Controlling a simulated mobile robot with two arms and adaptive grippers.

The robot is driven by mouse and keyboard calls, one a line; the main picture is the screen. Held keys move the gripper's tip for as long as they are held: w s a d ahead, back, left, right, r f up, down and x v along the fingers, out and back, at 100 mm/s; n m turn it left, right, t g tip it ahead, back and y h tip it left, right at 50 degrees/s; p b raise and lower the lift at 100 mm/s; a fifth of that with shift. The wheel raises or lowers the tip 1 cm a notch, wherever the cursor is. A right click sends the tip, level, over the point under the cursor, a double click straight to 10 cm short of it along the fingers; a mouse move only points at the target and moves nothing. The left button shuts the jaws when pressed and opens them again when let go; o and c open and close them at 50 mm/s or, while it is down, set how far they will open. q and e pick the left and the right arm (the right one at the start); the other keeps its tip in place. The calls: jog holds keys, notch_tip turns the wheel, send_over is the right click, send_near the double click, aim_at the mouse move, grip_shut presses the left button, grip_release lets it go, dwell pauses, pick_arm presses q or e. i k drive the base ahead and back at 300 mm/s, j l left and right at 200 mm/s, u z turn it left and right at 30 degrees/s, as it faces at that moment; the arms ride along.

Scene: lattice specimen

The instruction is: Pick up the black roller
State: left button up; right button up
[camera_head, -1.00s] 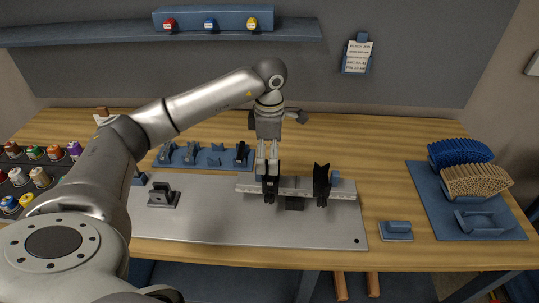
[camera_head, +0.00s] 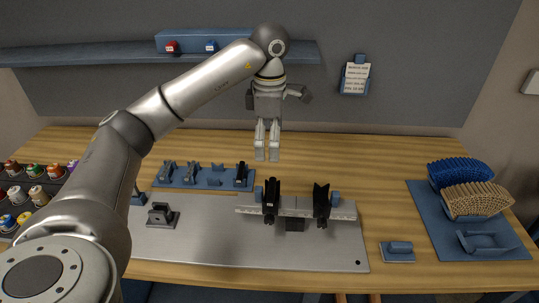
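I cannot tell for sure which black part is the roller. Two black upright parts, a left one (camera_head: 271,198) and a right one (camera_head: 321,203), stand at the light metal rail (camera_head: 345,211) on the grey plate (camera_head: 205,245). Another black piece (camera_head: 241,174) sits at the right end of the blue holder (camera_head: 203,183). My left gripper (camera_head: 267,153) hangs fingers down above the left black part, clear of it. A narrow gap shows between its fingers, with nothing in it. My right gripper is out of view.
A dark grey block (camera_head: 162,215) sits on the plate's left. Spools of several colours (camera_head: 36,172) stand at far left. A blue mat (camera_head: 432,205) with blue and tan bundles lies at right, near a small blue block (camera_head: 398,249). Bare wood lies behind the rail.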

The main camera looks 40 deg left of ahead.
aim_at(241, 167)
jog(key=u, duration=1.35)
